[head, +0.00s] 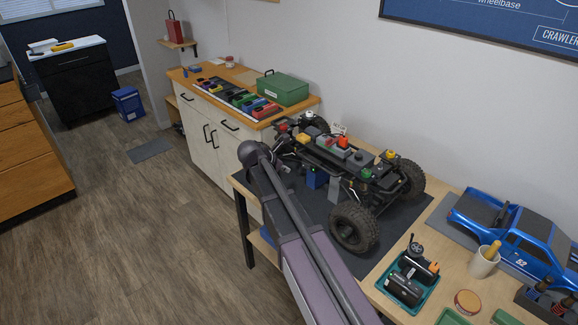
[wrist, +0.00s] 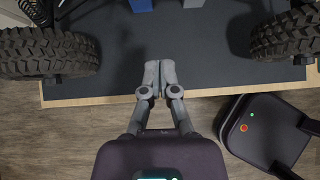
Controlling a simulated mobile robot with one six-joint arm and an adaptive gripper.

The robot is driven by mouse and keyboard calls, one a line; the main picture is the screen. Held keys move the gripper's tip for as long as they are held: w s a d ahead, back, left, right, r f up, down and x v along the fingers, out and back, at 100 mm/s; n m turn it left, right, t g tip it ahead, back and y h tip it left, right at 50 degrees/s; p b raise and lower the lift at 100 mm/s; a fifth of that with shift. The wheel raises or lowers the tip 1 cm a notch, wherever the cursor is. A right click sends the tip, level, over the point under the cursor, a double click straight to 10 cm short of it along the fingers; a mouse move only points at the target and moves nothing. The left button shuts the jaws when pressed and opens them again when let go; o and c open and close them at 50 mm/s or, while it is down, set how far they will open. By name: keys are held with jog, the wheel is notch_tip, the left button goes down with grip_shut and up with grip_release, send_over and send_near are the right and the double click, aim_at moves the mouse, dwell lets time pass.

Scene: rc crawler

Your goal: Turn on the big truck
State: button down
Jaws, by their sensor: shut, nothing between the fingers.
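The big truck (head: 335,160) is a bare chassis with large black tyres, raised on the dark mat of the workbench in the head view. Small coloured parts, red, yellow, green and orange, sit on top of it; I cannot tell which is its switch. In the wrist view two of its tyres show, one at the left (wrist: 45,52) and one at the right (wrist: 285,35). My gripper (wrist: 158,68) is shut and empty, above the bench's front edge between the two tyres and apart from both. In the head view my arm hides part of the bench, and the gripper is not clear there.
The dark mat (head: 392,228) covers the bench around the truck. A blue truck body (head: 515,238), a teal tray (head: 408,283) and a cup (head: 483,262) stand at the right. A white cabinet (head: 215,140) with a green box (head: 283,88) stands behind.

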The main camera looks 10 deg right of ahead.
jog(key=shift+p+v, duration=0.65)
jog(key=shift+v, duration=0.65)
jog(key=shift+s, duration=0.15)
jog(key=shift+d, duration=0.15)
jog(key=s+d+f+m+g+y, duration=0.2)
jog(key=s+d+m+y, duration=0.1)
jog(key=s+m, duration=0.8)
jog(key=s+d+f+m+g+y, duration=0.2)
jog(key=s+d+f+m+y, duration=0.1)
jog(key=s+m, duration=0.9)
jog(key=shift+s+f+m+g+y, duration=0.2)
jog(key=shift+s+m+g+y, duration=0.15)
jog(key=shift+m+y, duration=0.4)
